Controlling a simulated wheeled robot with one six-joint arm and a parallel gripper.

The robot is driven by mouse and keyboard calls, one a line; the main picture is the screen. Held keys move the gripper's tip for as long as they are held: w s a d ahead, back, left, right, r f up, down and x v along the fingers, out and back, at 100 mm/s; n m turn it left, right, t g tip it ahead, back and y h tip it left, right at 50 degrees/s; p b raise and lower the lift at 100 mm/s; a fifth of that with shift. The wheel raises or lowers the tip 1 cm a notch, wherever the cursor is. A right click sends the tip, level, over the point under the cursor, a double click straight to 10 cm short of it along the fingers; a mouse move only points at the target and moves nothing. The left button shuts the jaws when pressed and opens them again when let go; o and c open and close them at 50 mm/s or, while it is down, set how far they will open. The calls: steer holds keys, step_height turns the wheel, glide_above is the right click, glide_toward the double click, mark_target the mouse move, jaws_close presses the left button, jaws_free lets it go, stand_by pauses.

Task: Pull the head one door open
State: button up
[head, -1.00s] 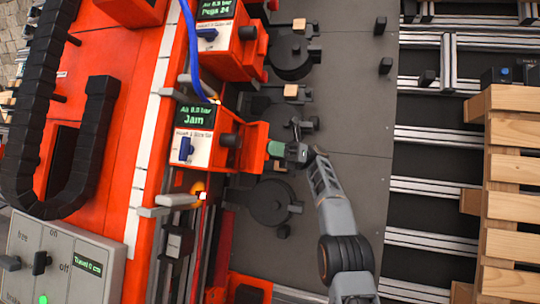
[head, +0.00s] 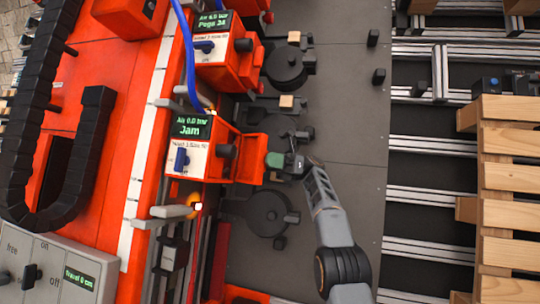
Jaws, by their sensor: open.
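The head one unit (head: 195,148) is an orange box left of centre, with a "Jam" display reading 0.0 bar air and a label below it. An orange panel (head: 245,172), which looks like its door, is at the box's right side; I cannot tell how far open it stands. A dark green piece (head: 274,160) shows at the panel's right edge; I cannot tell whether it is a handle or part of my gripper. My gripper (head: 288,164) is open beside this edge. Its fingertips are small and partly hidden, so contact is unclear.
A similar orange unit (head: 214,47) with its own display stands above. Round dark parts (head: 268,212) and small wooden blocks (head: 286,101) lie on the grey deck (head: 345,130). A wooden pallet (head: 512,175) is at the right. A control box (head: 50,270) is at lower left.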

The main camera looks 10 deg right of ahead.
mark_target(266, 147)
step_height(266, 147, up, 4)
steer(key=p, duration=0.3)
steer(key=shift+f, duration=0.25)
steer(key=s+d+r+b, duration=0.2)
steer(key=s+r+b, duration=0.5)
steer(key=s, duration=0.6)
steer(key=shift+s+r, duration=0.4)
steer(key=shift+r, duration=0.8)
steer(key=shift+d, duration=0.1)
